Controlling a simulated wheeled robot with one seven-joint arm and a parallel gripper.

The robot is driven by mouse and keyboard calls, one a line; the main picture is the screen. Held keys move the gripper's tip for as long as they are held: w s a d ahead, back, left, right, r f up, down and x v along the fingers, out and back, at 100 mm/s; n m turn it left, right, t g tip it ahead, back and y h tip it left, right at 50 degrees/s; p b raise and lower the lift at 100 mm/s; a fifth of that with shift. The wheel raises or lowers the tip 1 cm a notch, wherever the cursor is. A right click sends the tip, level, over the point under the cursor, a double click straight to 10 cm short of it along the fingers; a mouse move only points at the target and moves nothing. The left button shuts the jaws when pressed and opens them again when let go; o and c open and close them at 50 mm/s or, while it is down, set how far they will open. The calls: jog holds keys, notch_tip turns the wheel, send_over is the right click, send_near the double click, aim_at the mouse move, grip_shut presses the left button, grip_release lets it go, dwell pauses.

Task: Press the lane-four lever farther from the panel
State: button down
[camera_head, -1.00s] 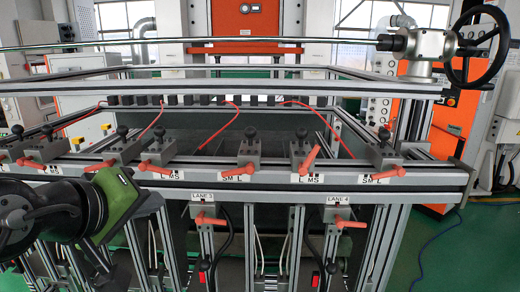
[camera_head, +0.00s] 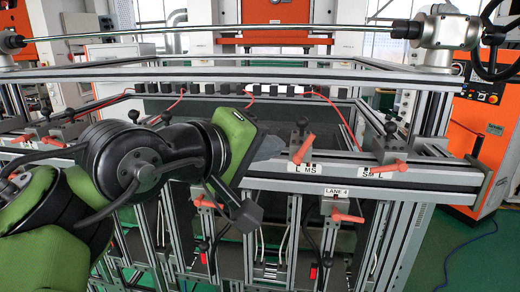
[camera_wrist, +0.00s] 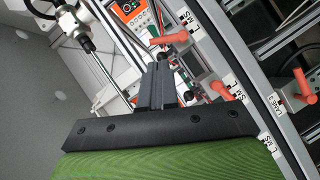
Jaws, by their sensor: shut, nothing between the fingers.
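In the head view two orange levers stand on the rail over the LANE 4 sign (camera_head: 337,194). The left one (camera_head: 303,148), at the L MS label, is farther from the orange control panel (camera_head: 483,97); the right one (camera_head: 391,167) is at the SM L label. My gripper (camera_head: 275,147) is just left of the left lever, apart from it in the picture. My arm hides the rail left of it. In the wrist view my shut, empty gripper (camera_wrist: 158,72) points toward the rail; an orange lever (camera_wrist: 174,38) lies beyond its tips.
A lower orange lever (camera_head: 347,217) sits under the LANE 4 sign. Black knobs on brackets (camera_head: 302,124) stand behind the rail levers. A long metal rod (camera_head: 240,32) crosses above the frame. Red hoses (camera_head: 348,130) run behind the rail.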

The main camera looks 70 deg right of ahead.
aim_at(306, 143)
jog(key=x, duration=0.8)
jog(key=shift+s+d+f, duration=0.1)
jog(key=shift+d, duration=0.25)
